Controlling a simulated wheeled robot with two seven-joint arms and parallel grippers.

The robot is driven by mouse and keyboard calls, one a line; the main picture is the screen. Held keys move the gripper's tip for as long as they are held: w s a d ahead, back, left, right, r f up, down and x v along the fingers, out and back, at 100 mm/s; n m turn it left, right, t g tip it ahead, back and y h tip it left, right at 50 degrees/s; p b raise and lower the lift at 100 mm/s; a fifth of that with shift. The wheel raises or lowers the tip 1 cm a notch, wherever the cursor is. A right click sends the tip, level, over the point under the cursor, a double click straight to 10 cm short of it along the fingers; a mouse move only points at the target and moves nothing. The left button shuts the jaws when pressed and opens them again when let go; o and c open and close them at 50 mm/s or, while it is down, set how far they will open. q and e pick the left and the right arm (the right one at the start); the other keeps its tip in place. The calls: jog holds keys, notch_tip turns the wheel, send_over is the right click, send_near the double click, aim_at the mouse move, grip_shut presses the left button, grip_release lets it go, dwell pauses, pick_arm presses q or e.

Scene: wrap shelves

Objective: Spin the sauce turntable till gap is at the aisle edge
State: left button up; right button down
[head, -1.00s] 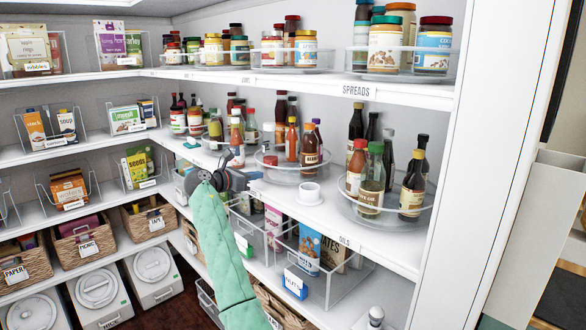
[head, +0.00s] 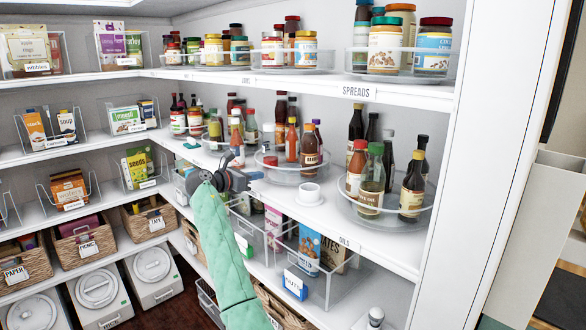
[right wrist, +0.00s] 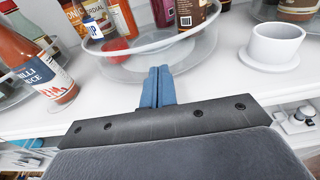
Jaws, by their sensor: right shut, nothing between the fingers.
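A clear round turntable (head: 290,175) stands on the middle shelf and holds several sauce bottles (head: 309,145). In the right wrist view its clear rim (right wrist: 150,72) fills the top middle. Bottles stand to its left and right, and bare floor shows between them. My right gripper (head: 254,177) is at the turntable's front left, over the shelf edge. In the right wrist view its blue fingers (right wrist: 157,86) are together and empty, overlapping the near rim. I cannot tell whether they touch it. My left gripper is not in view.
A white cup (head: 308,193) stands right of the turntable. Another turntable (head: 385,218) with oil bottles is further right. A chilli sauce bottle (right wrist: 38,68) is close to the left of my fingers. Clear bins (head: 322,285) sit on the shelf below.

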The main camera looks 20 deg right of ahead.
jog(key=shift+p+x, duration=0.5)
jog(key=shift+x, duration=0.4)
jog(key=shift+w+a+r, duration=0.1)
jog(key=shift+w+r, duration=0.1)
jog(key=shift+w+a+p, duration=0.25)
jog(key=shift+w+p, duration=0.2)
jog(key=shift+w, duration=0.05)
jog(key=shift+w, duration=0.2)
jog(key=shift+w+a+f+p, duration=0.1)
jog(key=shift+w+p, duration=0.25)
jog(key=shift+w, duration=0.25)
jog(key=shift+a, duration=0.1)
